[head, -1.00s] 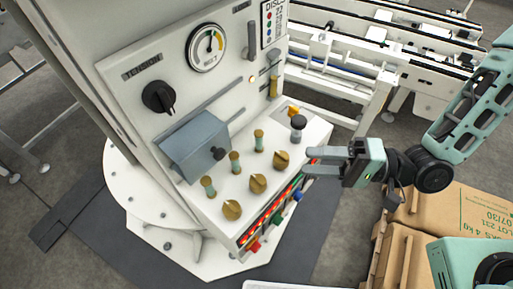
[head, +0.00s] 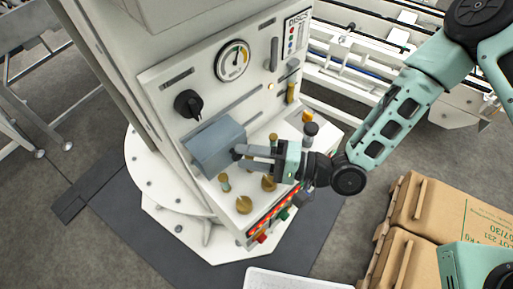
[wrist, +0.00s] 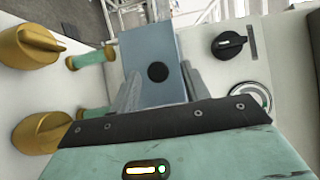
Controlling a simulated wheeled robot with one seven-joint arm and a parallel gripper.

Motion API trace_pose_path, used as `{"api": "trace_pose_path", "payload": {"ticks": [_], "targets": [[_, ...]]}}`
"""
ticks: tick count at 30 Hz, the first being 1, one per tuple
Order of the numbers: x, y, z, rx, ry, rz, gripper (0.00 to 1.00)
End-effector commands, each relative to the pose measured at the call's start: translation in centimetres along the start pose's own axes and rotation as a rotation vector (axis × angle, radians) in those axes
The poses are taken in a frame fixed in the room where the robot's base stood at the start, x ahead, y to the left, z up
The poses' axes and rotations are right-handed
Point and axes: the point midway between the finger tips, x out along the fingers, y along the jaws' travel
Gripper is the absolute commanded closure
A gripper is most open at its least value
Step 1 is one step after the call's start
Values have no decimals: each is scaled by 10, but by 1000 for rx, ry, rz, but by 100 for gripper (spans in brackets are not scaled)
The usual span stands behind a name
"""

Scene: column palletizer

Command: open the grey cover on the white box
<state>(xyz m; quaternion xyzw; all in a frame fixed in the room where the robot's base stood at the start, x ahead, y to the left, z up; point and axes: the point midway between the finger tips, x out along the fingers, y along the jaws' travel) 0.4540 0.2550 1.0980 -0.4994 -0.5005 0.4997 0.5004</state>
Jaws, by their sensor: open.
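The grey cover (head: 214,146) is a blue-grey box-shaped lid on the sloping front of the white box (head: 160,105). It is closed. A dark round knob sticks out of its face, clearest in the wrist view (wrist: 158,72). My gripper (head: 240,152) is at the cover's right side, with its fingertips close to the knob. In the wrist view the open fingers (wrist: 158,88) stand on either side of the knob, with the cover behind them. I cannot tell whether a finger touches the knob or the cover.
Brass knobs (head: 244,204) and small brass-and-green posts (head: 224,182) stand close below my gripper. A black dial (head: 188,103) and a gauge (head: 233,60) sit above the cover. Cardboard boxes (head: 440,215) lie at the right. A white tray edge (head: 290,280) shows at the bottom.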

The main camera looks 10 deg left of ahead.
Motion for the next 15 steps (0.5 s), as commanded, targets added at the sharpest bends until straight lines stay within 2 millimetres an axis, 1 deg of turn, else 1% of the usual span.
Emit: {"api": "trace_pose_path", "payload": {"ticks": [1,4,13,14,15], "targets": [[4,-1,0,0,0,0,54],[9,0,0,1,0,1,54],[11,1,0,1,1,1,54],[11,1,0,1,1,1,62],[11,1,0,1,1,1,73]]}}
